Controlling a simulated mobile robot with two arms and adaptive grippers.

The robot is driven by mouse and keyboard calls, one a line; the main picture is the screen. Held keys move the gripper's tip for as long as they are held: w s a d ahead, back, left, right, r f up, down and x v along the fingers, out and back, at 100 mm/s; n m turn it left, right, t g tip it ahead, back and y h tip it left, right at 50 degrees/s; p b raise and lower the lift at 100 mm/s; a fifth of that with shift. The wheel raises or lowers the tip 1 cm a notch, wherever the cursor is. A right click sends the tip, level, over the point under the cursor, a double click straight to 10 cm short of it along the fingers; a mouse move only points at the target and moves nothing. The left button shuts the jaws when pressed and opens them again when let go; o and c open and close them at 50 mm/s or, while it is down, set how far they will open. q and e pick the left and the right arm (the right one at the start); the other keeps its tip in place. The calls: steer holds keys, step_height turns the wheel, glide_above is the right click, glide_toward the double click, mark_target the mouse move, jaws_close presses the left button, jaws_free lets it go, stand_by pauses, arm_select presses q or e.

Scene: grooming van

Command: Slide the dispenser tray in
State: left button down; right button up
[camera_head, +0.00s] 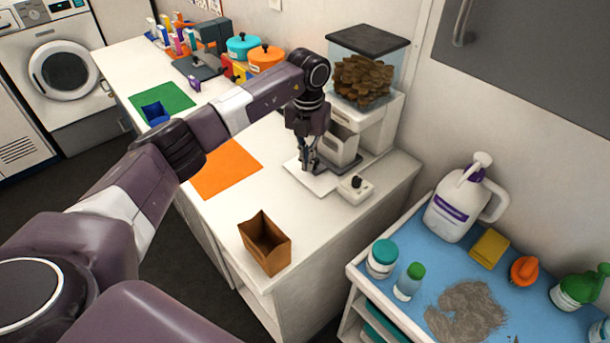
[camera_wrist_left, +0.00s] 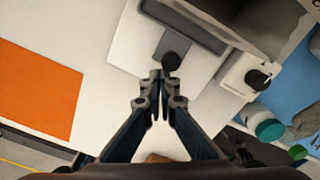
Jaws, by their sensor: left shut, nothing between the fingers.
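The dispenser (camera_head: 372,128) is a white machine with a clear hopper of brown pieces and a dark lid, at the right part of the counter. Its flat white dispenser tray (camera_head: 302,180) sticks out at the base; it also shows in the left wrist view (camera_wrist_left: 126,42). A dark handle with a round end (camera_wrist_left: 172,61) lies over the tray there. My left gripper (camera_head: 309,170) points down over the tray, shut and empty. In the left wrist view, its fingertips (camera_wrist_left: 161,75) are close to the handle's round end; contact cannot be told. My right gripper is not in view.
A white box with a black knob (camera_head: 356,189) stands beside the tray. An open brown box (camera_head: 265,243) is at the near counter end. An orange mat (camera_head: 227,169) lies flat to the left. A trolley with bottles (camera_head: 463,202) stands at right.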

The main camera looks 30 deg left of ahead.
arm_select(q)
steer(key=shift+w+d+f+b, duration=0.1)
steer(key=shift+w+d+b, duration=0.2)
steer(key=shift+w, duration=0.3)
steer(key=shift+w+d+b, duration=0.2)
steer(key=shift+w+b, duration=0.2)
steer(key=shift+w, duration=0.15)
steer(key=shift+s+a+p, duration=0.25)
steer(key=shift+s+p, duration=0.15)
steer(key=shift+p, duration=0.15)
steer(key=shift+s+a, duration=0.25)
steer(key=shift+s, duration=0.35)
steer(key=shift+w+r+p, duration=0.1)
steer(key=shift+r+p, duration=0.7)
steer(key=shift+r, duration=0.05)
step_height(320, 180, up, 6)
steer(key=p, duration=0.3)
steer(key=shift+f, duration=0.25)
steer(key=shift+d+f, duration=0.1)
steer(key=shift+f, duration=0.05)
